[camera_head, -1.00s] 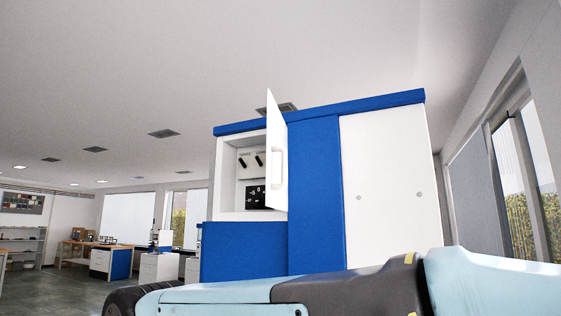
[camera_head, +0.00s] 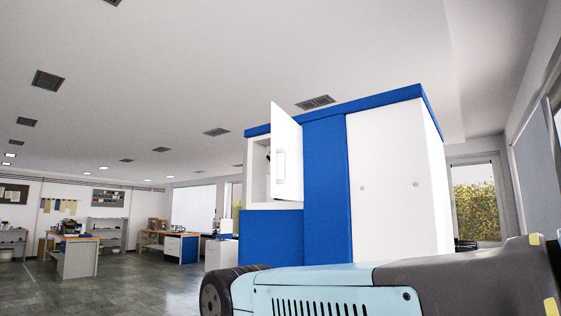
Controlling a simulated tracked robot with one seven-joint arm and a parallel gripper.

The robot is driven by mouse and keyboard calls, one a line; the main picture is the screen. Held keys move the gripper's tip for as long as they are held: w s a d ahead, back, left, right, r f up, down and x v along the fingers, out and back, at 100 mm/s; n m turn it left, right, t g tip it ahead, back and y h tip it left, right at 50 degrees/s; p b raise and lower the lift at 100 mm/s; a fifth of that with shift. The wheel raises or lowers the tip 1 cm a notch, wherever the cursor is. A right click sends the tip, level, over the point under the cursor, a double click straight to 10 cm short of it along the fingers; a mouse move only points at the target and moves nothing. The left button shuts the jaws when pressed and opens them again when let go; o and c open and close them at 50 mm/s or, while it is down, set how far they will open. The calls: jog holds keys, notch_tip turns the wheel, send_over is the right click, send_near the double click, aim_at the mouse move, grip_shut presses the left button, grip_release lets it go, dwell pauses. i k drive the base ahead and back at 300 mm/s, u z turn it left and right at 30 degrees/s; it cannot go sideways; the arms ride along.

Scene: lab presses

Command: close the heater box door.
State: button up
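The heater box (camera_head: 325,190) is a tall blue and white cabinet right of the middle. Its small white door (camera_head: 287,150) hangs at the upper left, hinged on its right side, and stands open, swung out toward me. A light handle (camera_head: 281,165) sits on the door face. My gripper is not in view; only parts of my own arm and body cross the bottom of the picture.
Workbenches (camera_head: 78,255) and shelves (camera_head: 107,232) stand far off at the left. Open floor (camera_head: 140,285) lies left of the heater box. A window wall runs along the right, with a glazed opening (camera_head: 476,208) behind the cabinet.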

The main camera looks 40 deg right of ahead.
aim_at(295, 156)
jog(key=z, duration=1.1)
jog(key=i, duration=1)
jog(key=u, duration=0.4)
jog(key=k, duration=0.95)
jog(key=z, duration=0.65)
